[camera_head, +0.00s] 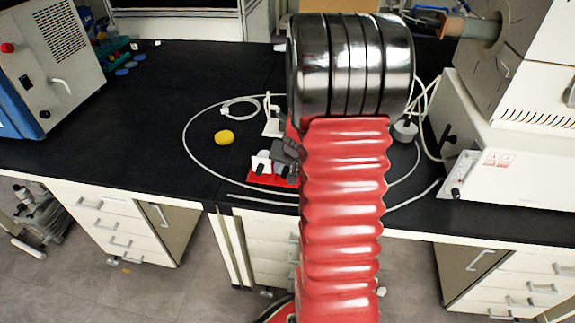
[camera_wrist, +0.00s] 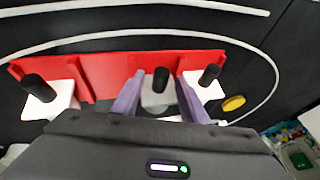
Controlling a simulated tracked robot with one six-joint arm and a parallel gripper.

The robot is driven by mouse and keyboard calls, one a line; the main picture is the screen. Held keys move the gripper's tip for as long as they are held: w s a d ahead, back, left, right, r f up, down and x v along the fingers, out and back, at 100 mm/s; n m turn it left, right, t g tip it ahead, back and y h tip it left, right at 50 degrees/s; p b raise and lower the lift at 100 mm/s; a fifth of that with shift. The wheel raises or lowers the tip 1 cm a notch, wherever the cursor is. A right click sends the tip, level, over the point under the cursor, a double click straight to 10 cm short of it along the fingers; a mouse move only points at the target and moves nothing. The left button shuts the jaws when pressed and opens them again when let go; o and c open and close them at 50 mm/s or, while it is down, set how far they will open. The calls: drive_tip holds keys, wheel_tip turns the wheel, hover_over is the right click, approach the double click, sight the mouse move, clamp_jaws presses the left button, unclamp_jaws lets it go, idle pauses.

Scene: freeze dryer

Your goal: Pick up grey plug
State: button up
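The grey plug (camera_wrist: 152,97) with its black tip stands in the red holder (camera_wrist: 105,68), in the middle of the wrist view. My gripper (camera_wrist: 160,92) has its two purple-grey fingers spread on either side of this plug, with a gap visible; I cannot tell whether either finger touches it. In the head view my gripper (camera_head: 284,160) is over the red holder (camera_head: 260,179), and the grey plug is not clearly visible there. White plugs with black tips stand to the left (camera_wrist: 60,100) and right (camera_wrist: 204,90) of it in the wrist view.
A white cable loops around the holder on the black bench (camera_head: 150,125). A yellow round object (camera_head: 224,137) lies to the left. A white machine (camera_head: 515,150) is at the right and a grey-blue box (camera_head: 60,55) at the left. The bench left of the cable is mostly clear.

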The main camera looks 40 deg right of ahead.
drive_tip(key=shift+c, duration=0.2)
clamp_jaws()
drive_tip(key=shift+r, duration=0.1)
wheel_tip(320, 180, up, 10)
idle(0.8)
idle(0.5)
